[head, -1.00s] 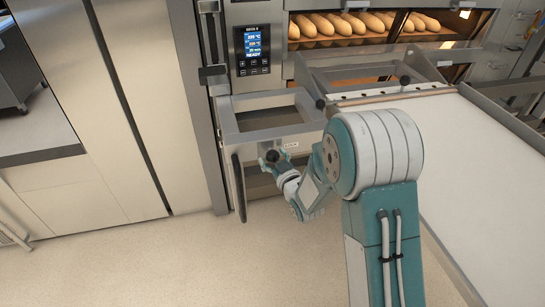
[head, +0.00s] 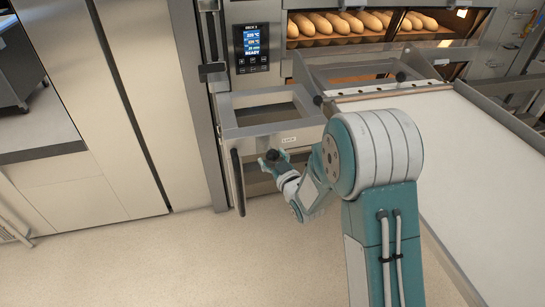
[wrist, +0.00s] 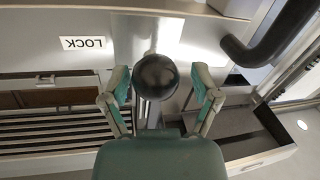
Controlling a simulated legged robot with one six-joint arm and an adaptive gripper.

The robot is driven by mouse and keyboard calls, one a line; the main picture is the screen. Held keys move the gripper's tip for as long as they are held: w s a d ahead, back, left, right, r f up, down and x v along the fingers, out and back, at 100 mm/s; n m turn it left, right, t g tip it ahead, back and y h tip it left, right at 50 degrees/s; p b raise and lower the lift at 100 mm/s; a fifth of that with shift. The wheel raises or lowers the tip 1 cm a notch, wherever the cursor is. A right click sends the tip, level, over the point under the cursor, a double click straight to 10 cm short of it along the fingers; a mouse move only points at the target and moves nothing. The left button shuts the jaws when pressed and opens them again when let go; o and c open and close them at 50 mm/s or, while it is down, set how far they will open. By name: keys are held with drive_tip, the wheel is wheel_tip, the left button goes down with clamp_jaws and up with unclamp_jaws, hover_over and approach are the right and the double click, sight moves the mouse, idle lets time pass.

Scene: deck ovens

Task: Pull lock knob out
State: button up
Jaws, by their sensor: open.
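The lock knob is a round black ball (wrist: 155,77) on a metal stem. It stands beside a white LOCK label (wrist: 82,43), which looks upside down in the wrist view. My gripper (wrist: 160,71) is open, with one teal-and-grey finger on each side of the ball and a visible gap at both sides. The palm covers the area just below the ball. In the head view the dark knob (head: 270,157) shows small at the tip of my gripper, in front of the oven's lower left front. The LOCK label (head: 289,140) shows to its upper right.
A black curved handle (wrist: 270,35) lies to the right of the knob in the wrist view. An open metal frame (head: 240,131) sits above my gripper in the head view. A white loading belt (head: 470,150) fills the right side. Floor is clear at lower left.

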drive_tip(key=shift+d, duration=0.15)
drive_tip(key=v, duration=1.1)
drive_tip(key=shift+s, duration=0.35)
drive_tip(key=shift+d, duration=0.15)
drive_tip(key=s+d+r+m+g+h, duration=0.3)
drive_tip(key=d+r+m+g+h, duration=0.1)
drive_tip(key=d+r+h, duration=0.4)
drive_tip(key=s+d+r+m+g, duration=0.1)
drive_tip(key=s+r+m+g, duration=0.1)
drive_tip(key=s, duration=0.8)
drive_tip(key=s+d+r+m+g, duration=0.1)
drive_tip(key=s+r+g, duration=0.3)
drive_tip(key=s, duration=0.6)
drive_tip(key=shift+s+d+r+m, duration=0.3)
drive_tip(key=shift+d+m, duration=0.1)
drive_tip(key=shift+d, duration=0.4)
